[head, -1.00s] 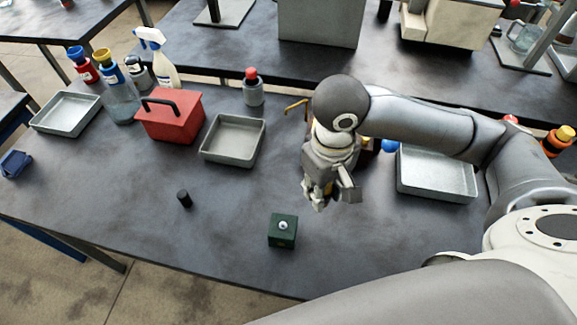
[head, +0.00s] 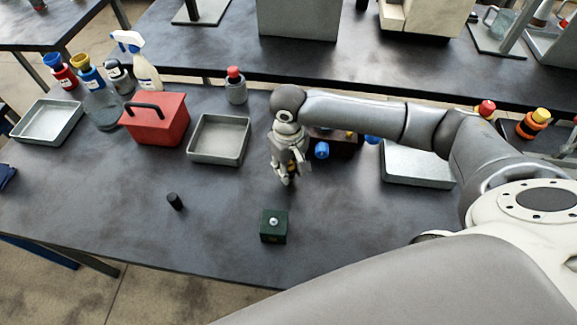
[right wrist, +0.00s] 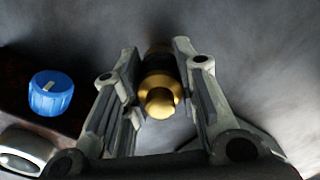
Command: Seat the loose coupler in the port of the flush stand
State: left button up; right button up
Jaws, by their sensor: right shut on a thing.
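My right gripper (head: 283,180) is shut on the coupler (right wrist: 160,95), a short brass piece with a dark band. In the right wrist view it sits between the two fingers (right wrist: 157,100). In the head view the gripper points down above the middle of the table, and the coupler is mostly hidden by the fingers. A small dark green block (head: 274,232) with a pale round fitting on top stands nearer the front edge, apart from the gripper. It looks like the flush stand, but I cannot be sure. My left gripper is not in view.
Behind the gripper is a dark brown box (head: 343,147) with blue knobs (right wrist: 51,94). Metal trays (head: 219,139) (head: 418,165), a red toolbox (head: 155,118) and bottles (head: 235,88) line the back. A small black cylinder (head: 175,202) stands at left. The front middle is mostly clear.

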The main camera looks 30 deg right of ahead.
jog(key=shift+f, duration=0.45)
jog(key=o, duration=1)
jog(key=shift+f, duration=0.1)
jog(key=shift+o, duration=0.2)
